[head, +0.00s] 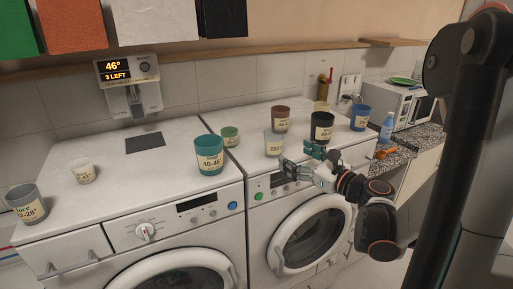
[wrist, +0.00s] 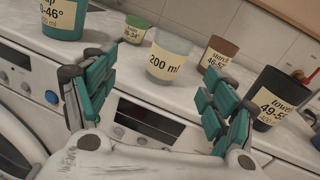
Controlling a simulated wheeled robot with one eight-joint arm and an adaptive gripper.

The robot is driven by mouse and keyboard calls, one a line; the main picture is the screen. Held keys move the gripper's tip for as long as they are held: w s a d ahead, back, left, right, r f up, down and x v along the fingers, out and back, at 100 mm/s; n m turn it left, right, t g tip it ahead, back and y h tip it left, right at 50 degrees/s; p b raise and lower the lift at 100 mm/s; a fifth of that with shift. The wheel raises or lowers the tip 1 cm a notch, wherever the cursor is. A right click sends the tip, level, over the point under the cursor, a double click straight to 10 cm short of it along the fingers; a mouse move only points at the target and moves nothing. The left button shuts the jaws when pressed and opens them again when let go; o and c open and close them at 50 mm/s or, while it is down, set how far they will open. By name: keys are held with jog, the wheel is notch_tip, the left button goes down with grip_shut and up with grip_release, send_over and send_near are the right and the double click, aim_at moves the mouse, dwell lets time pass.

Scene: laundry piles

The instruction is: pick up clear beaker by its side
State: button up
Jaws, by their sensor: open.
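The clear beaker (head: 274,143) stands upright on the right washing machine's white top, near its front edge. It is frosted, with a cream label. In the wrist view the clear beaker (wrist: 168,57) reads "200 ml" and stands ahead of my fingers, about midway between them. My gripper (head: 300,158) is open and empty at the front edge of that machine, just right of and nearer than the beaker. In the wrist view my gripper (wrist: 155,90) shows its teal-padded fingers wide apart, with the beaker beyond them, apart from them.
A black cup (head: 322,128) stands close right of the beaker, a brown cup (head: 280,119) behind it. A green cup (head: 230,136) and a teal cup (head: 209,155) are to the left. A blue cup (head: 360,118) stands farther right.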

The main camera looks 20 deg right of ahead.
aim_at(279, 146)
jog(key=shift+m, duration=0.8)
jog(key=w, duration=0.3)
jog(key=w+f+b, duration=0.1)
jog(key=w, duration=0.3)
jog(key=shift+a+f, duration=0.1)
jog(key=shift+f, duration=0.1)
jog(key=shift+r+b+x, duration=0.15)
jog(key=shift+b+x, duration=0.25)
jog(key=shift+x, duration=1)
jog(key=shift+r+b+x, duration=0.1)
jog(key=shift+b+x, duration=0.25)
jog(key=shift+x, duration=1.05)
jog(key=c, duration=1.2)
